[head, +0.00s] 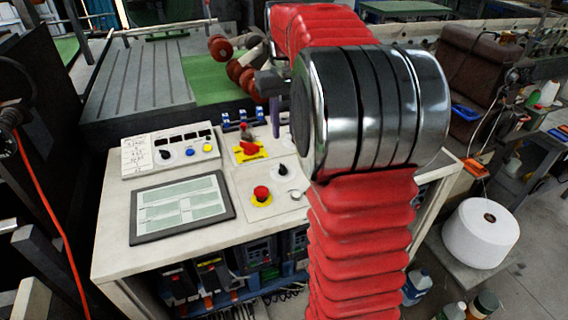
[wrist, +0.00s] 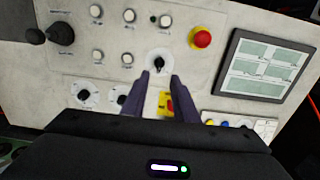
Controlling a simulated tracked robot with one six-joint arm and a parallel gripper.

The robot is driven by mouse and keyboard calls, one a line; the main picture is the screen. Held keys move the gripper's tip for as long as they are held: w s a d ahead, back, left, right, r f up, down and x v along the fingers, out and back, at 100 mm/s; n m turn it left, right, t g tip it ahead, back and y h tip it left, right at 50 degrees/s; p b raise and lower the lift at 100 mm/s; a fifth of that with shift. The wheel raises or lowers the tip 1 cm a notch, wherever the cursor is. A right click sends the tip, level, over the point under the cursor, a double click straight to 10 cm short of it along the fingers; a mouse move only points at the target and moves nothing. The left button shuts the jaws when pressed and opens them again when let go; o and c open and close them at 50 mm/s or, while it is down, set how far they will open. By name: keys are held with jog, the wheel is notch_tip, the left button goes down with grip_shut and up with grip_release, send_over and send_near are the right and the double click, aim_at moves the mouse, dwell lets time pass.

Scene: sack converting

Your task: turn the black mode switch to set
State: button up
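A black rotary switch (wrist: 159,64) on a round white plate sits just beyond my fingertips in the wrist view. In the head view it appears as the black knob (head: 283,169) right of the red button. My gripper (wrist: 160,79) is open and empty, its two dark purple fingers apart, one toward each side of the knob. I cannot tell whether they touch it. In the head view one purple finger (head: 275,118) shows above the panel; my arm hides the rest. Other black knobs sit on the desk, and the labels are not legible, so I cannot tell which is the mode switch.
A red mushroom button (wrist: 201,38) and a dark-framed screen (wrist: 263,66) are right of the switch in the wrist view. White buttons (wrist: 127,57) and more black knobs (wrist: 84,95) lie left. A red-and-yellow switch (head: 249,149) stands behind the knob.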

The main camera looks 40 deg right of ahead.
aim_at(284, 168)
notch_tip(284, 168, down, 13)
jog(key=shift+r, duration=0.1)
dwell(0.4)
grip_shut()
dwell(0.4)
